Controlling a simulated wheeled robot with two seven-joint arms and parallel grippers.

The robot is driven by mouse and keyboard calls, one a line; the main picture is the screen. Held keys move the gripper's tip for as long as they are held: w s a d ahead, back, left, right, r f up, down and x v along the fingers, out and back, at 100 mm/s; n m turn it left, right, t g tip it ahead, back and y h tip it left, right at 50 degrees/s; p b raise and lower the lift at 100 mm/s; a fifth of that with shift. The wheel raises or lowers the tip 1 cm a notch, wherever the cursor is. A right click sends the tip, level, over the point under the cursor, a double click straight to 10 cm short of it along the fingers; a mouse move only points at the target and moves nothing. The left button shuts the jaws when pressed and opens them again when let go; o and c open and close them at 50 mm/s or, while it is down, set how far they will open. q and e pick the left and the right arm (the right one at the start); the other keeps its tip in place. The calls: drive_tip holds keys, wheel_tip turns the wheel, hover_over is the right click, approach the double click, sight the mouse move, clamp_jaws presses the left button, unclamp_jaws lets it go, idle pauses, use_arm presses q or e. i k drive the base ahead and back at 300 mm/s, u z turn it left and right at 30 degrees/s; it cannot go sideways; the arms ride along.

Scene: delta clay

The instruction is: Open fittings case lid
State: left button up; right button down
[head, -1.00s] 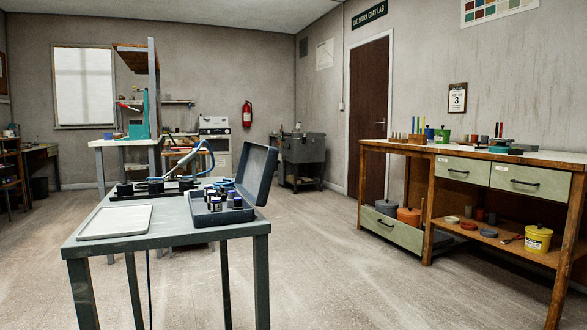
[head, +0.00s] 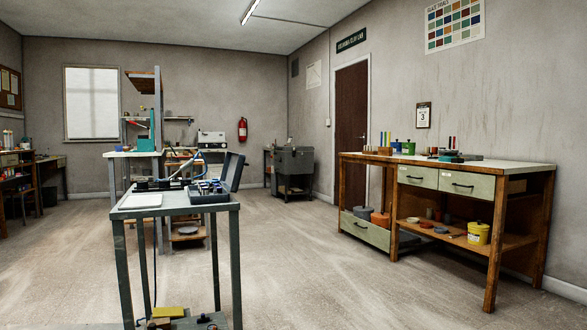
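The fittings case (head: 209,197) is a dark grey box on the right half of the grey table (head: 176,211) in the head view. Its lid (head: 232,172) stands raised at the right side, tilted open. Small bottles and blue items show inside the case, too small to tell apart. Neither of my grippers shows in the head view.
A white tray (head: 141,201) lies on the table's left part, with dark equipment and cables behind. The table's lower shelf holds a yellow block (head: 169,312). A wooden workbench (head: 447,169) stands along the right wall. The floor between table and workbench is open.

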sight(232, 171)
drive_tip(key=z, duration=0.5)
drive_tip(key=i, duration=1.25)
drive_tip(key=u, duration=0.4)
drive_tip(key=i, duration=0.95)
drive_tip(key=u, duration=0.95)
